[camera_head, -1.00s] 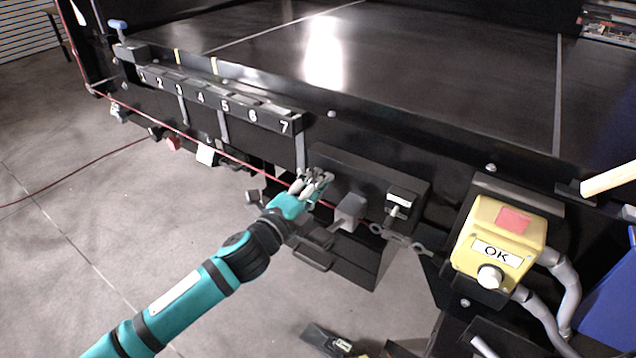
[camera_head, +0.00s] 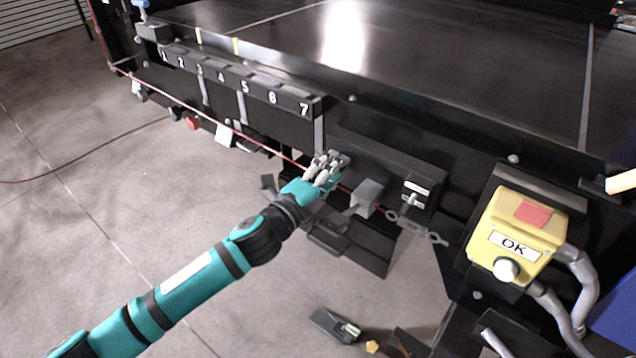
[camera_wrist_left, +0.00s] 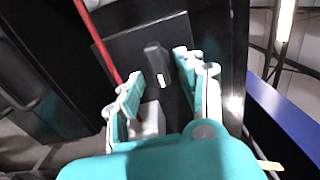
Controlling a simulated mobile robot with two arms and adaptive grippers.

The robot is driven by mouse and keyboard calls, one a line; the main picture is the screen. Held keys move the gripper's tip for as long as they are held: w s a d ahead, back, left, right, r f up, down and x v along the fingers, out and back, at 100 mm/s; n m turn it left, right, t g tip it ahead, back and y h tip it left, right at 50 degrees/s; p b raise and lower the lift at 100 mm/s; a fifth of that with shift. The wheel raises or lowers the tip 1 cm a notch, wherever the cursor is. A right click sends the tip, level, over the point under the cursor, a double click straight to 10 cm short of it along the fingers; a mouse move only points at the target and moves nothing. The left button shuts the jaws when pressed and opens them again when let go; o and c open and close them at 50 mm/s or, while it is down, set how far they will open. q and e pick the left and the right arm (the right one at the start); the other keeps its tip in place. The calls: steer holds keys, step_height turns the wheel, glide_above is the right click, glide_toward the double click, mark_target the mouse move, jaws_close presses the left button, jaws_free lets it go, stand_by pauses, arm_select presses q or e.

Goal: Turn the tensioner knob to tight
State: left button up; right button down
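The tensioner knob (camera_wrist_left: 157,62) is a dark bar-shaped handle with a white mark at one end. It sits on a black plate (camera_wrist_left: 125,42) in the left wrist view. My left gripper (camera_wrist_left: 158,68) is open, with one finger to each side of the knob in that view. I cannot tell whether either finger touches it. In the head view my left gripper (camera_head: 328,166) is at the conveyor's front side, below number 7, and I cannot make out the knob there. My right gripper is not in view.
A grey block (camera_head: 366,197) and a small switch (camera_head: 414,196) are right of my left gripper. A yellow OK box (camera_head: 518,236) stands farther right. A red cord (camera_head: 262,147) runs along the conveyor frame. The floor at left is mostly clear.

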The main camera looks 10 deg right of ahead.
arm_select(q)
steer(key=v, duration=1.1)
